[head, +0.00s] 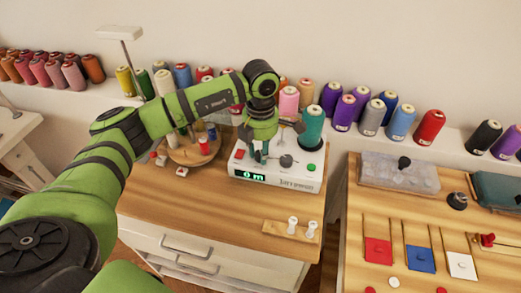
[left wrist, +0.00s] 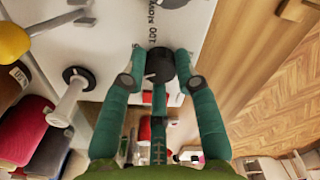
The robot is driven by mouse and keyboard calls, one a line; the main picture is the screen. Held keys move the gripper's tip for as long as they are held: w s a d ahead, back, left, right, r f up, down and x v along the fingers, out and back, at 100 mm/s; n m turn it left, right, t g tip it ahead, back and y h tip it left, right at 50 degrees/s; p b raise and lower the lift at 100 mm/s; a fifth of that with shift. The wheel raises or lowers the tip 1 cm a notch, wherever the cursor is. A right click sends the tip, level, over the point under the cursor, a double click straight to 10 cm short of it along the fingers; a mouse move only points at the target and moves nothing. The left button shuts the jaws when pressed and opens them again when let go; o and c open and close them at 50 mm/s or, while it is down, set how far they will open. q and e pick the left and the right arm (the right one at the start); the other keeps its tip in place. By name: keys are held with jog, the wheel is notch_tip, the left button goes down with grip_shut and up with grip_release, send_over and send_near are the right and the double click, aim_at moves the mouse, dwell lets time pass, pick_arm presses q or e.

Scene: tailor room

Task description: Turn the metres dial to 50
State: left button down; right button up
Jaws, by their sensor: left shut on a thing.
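The white winder box (head: 290,176) stands on the wooden cabinet, and its green display (head: 249,175) reads "0 m". My left gripper (head: 260,157) reaches down onto the box top, just behind the display. In the left wrist view, my left gripper (left wrist: 160,66) is shut on a black round dial (left wrist: 160,61), with a finger on each side. Printed markings show upside down on the white panel beyond the dial, only partly legible. In the head view the fingers mostly hide the dial. My right gripper is in neither view.
A red button (head: 239,154) and a green button (head: 311,168) sit on the box top. A teal spool (head: 312,126) stands at its back. A wooden holder with white bobbins (head: 291,229) lies in front. A round wooden spool stand (head: 190,155) is to the left.

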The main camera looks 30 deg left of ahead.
pick_arm(q)
jog(key=c, duration=0.9)
grip_release()
jog(key=shift+c, duration=0.2)
jog(key=shift+r, duration=0.15)
notch_tip(320, 180, up, 12)
jog(key=shift+f, duration=0.2)
